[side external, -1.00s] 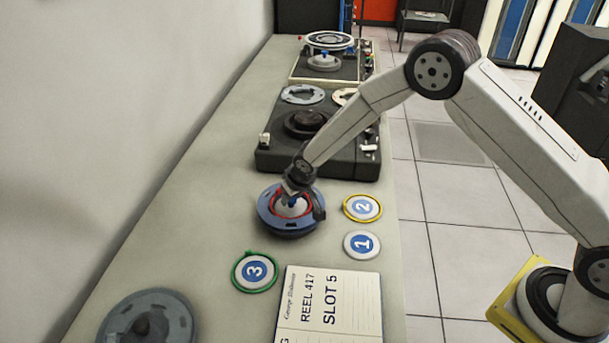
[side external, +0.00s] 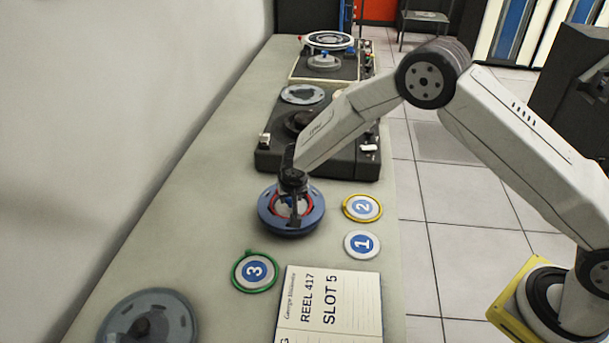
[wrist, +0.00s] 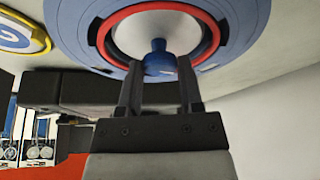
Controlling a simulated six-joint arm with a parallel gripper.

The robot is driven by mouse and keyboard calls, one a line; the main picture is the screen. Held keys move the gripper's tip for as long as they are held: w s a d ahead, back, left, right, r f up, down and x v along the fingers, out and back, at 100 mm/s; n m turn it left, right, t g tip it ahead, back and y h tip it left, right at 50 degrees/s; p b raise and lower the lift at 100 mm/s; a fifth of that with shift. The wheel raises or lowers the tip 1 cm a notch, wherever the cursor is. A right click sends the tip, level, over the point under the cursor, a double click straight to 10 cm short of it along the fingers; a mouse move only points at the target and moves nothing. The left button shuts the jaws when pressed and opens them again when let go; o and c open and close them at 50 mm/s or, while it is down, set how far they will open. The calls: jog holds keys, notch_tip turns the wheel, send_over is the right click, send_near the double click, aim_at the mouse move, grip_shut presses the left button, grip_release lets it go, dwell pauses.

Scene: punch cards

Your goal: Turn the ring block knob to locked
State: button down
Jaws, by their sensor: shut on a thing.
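The ring block (side external: 266,221) is a round blue-grey disc on the bench with a red ring (side external: 276,213) and a pale centre. In the wrist view the block (wrist: 85,28), red ring (wrist: 212,40) and white centre (wrist: 125,38) fill the top. A small blue knob (wrist: 160,62) stands up from the centre. My gripper (wrist: 160,82) has its two dark fingers on either side of the knob and is shut on it. In the side view my gripper (side external: 292,208) points down over the block's middle and hides most of the knob. I cannot read any locked mark.
A yellow-rimmed disc "2" (side external: 362,207), a disc "1" (side external: 362,244) and a green-rimmed disc "3" (side external: 255,271) lie near the block. An open notebook (side external: 330,303) and a grey reel (side external: 150,322) lie in front. A dark tape machine (side external: 340,160) stands behind.

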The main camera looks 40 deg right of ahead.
jog(key=shift+a+m+g+h, duration=0.1)
jog(key=shift+m+g+h, duration=0.25)
jog(key=shift+m, duration=0.8)
jog(key=shift+m+g+h, duration=0.25)
jog(key=shift+m+h, duration=0.1)
jog(key=shift+m, duration=0.8)
jog(key=shift+c, duration=1.3)
grip_release()
jog(key=v, duration=0.7)
jog(key=shift+r, duration=0.35)
jog(key=shift+s+a, duration=0.1)
